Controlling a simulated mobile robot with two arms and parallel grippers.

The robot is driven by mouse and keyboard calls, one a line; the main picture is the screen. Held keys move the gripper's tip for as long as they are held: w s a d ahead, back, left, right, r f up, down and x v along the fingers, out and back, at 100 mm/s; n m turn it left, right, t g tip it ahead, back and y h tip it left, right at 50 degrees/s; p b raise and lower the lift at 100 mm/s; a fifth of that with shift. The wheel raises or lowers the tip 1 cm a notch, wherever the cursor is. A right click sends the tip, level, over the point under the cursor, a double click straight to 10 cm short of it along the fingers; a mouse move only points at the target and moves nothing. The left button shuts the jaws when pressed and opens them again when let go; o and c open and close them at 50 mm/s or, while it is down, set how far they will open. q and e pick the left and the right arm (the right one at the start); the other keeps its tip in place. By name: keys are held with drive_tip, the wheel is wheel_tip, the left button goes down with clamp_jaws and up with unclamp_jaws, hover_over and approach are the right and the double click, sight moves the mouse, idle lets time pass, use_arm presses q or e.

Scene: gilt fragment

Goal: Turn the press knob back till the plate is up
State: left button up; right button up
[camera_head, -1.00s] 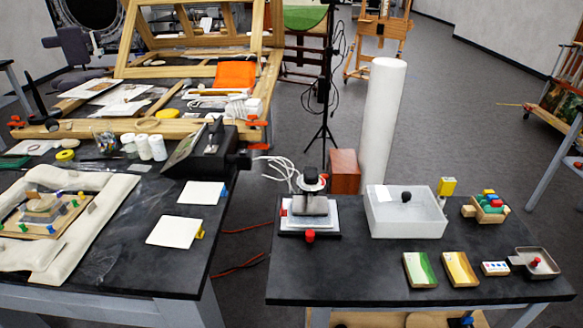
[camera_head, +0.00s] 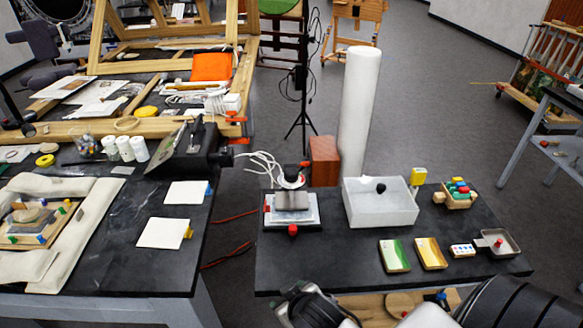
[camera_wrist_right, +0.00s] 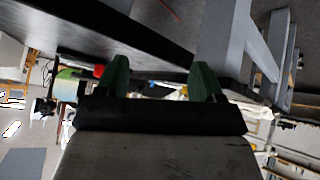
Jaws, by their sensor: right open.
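The small press (camera_head: 292,212) stands at the left end of the right-hand black table. Its dark knob (camera_head: 292,181) is on top, above a grey metal block. A white layer lies under the block, and a red knob (camera_head: 293,230) is at its front. Whether the plate is raised or pressed down is too small to tell. My right gripper (camera_wrist_right: 160,70) is open and empty in the right wrist view, its two green fingers apart. In the head view my right arm shows at the bottom edge, in front of the table and apart from the press. My left gripper is not in view.
A white tray (camera_head: 380,208) stands right of the press, with a wooden box (camera_head: 324,161) and tall white roll (camera_head: 358,110) behind. The tabletop before the press is clear. White cables run behind it.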

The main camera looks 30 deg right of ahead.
drive_tip(key=w+r+t, duration=0.1)
drive_tip(key=w+r, duration=0.1)
drive_tip(key=w, duration=0.1)
drive_tip(key=w+r+t, duration=0.2)
drive_tip(key=w, duration=0.1)
drive_tip(key=w+r+t, duration=0.2)
drive_tip(key=w, duration=0.1)
drive_tip(key=shift+w+a+r, duration=0.25)
drive_tip(key=shift+a, duration=0.15)
drive_tip(key=w+a+r+n+t+y, duration=0.5)
drive_tip(key=w+a+r+n+y, duration=0.3)
drive_tip(key=w+r+n+y, duration=0.4)
wheel_tip(320, 180, up, 4)
drive_tip(key=n+g+h+p, duration=0.1)
drive_tip(key=g+h, duration=1)
drive_tip(key=g, duration=0.7)
hover_over(292, 171)
wheel_tip(292, 171, down, 10)
drive_tip(key=shift+a+f+p, duration=0.1)
drive_tip(key=shift+p, duration=1.15)
drive_tip(key=shift+c, duration=0.2)
